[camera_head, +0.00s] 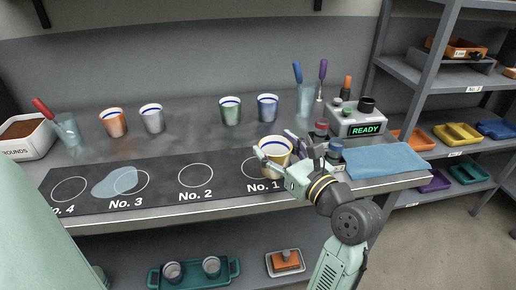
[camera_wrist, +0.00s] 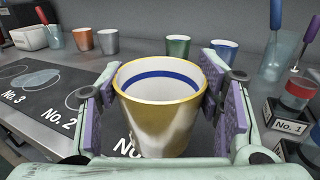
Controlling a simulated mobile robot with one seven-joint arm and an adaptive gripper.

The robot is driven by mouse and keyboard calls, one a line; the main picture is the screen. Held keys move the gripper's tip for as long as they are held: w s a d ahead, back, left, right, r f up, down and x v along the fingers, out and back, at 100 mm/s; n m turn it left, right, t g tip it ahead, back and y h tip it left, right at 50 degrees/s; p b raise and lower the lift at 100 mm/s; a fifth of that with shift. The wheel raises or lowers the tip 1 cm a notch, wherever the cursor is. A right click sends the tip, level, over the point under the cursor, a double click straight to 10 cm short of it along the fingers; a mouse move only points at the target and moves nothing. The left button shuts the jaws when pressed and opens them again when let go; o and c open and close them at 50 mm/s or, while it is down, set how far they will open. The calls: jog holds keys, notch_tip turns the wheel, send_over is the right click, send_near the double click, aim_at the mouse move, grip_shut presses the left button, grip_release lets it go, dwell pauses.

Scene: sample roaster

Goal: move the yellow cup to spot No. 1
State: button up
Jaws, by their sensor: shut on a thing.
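The yellow cup (camera_head: 274,150) is upright at the right end of the black mat (camera_head: 168,188), with a blue line inside its rim. My gripper (camera_head: 276,160) is shut on it, one finger on each side. In the wrist view the cup (camera_wrist: 158,115) fills the space between the purple finger pads. Spot No. 1 (camera_head: 251,176) is a white ring on the mat; the cup and gripper hide its right part. I cannot tell whether the cup touches the mat.
Orange (camera_head: 113,122), grey (camera_head: 152,118), green (camera_head: 231,110) and blue (camera_head: 268,107) cups stand behind the mat. A wet patch (camera_head: 115,183) lies at No. 3. Spot No. 2 (camera_head: 196,175) is empty. Jars, a READY device (camera_head: 358,120) and a blue cloth (camera_head: 385,160) are at right.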

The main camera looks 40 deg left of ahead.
jog(key=shift+w+a+f+p, duration=0.15)
jog(key=shift+w+a+f, duration=0.45)
jog(key=shift+a, duration=0.65)
jog(key=shift+w+a+f+p, duration=0.25)
jog(key=shift+a+f, duration=0.55)
jog(key=shift+a, duration=0.4)
jog(key=shift+w+a+f+p, duration=0.1)
jog(key=shift+w+a+f, duration=0.5)
jog(key=shift+a, duration=0.65)
jog(key=shift+s+f, duration=0.15)
jog(key=shift+f, duration=0.1)
jog(key=shift+f, duration=0.1)
jog(key=o, duration=1.3)
jog(key=shift+r, duration=0.2)
jog(key=b+v, duration=0.1)
jog(key=v, duration=1.1)
jog(key=shift+r+b, duration=0.1)
jog(key=shift+b, duration=0.25)
